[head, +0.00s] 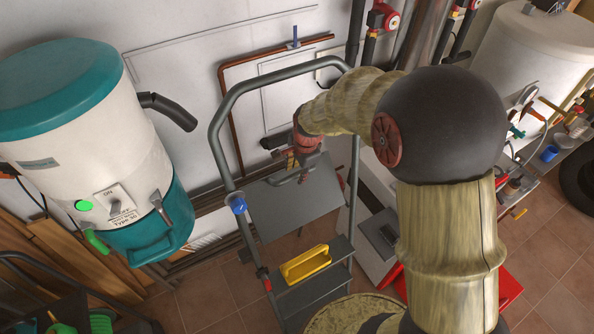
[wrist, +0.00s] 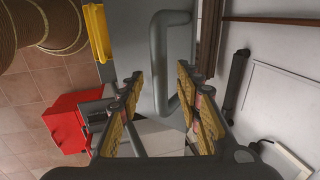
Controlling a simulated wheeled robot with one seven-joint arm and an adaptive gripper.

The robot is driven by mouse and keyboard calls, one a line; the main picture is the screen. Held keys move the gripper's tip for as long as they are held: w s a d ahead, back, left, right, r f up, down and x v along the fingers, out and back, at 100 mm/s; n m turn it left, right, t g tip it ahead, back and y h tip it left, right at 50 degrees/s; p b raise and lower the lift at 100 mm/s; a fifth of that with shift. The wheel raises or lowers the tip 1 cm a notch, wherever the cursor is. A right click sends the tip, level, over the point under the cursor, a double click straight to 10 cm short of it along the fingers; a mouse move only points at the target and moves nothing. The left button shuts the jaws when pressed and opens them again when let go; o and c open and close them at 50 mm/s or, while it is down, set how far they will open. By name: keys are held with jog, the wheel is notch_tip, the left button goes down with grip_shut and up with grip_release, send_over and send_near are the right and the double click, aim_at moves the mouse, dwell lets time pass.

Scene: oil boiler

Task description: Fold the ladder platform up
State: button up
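The ladder (head: 222,152) has a grey tubular frame and dark steps, and stands in the middle of the head view. Its platform (head: 300,213) is a flat grey panel between the side rails; I cannot tell its exact tilt. A bent grey tube (wrist: 160,62), like a handle loop, stands out from the platform (wrist: 130,22) in the wrist view. My gripper (head: 303,172) is over the upper part of the platform and hides some of it. In the wrist view my gripper (wrist: 158,82) is open, with the tube running between and beyond its fingers; contact is unclear.
A yellow tray-like piece (head: 306,264) sits on a lower step. A white and teal vacuum (head: 90,150) stands at left, a white tank (head: 530,60) at right. Pipes run along the wall behind. A red box (wrist: 65,120) is on the tiled floor.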

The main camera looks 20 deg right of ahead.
jog(key=shift+w+f, duration=0.1)
jog(key=shift+f, duration=0.3)
jog(key=c, duration=0.8)
grip_shut()
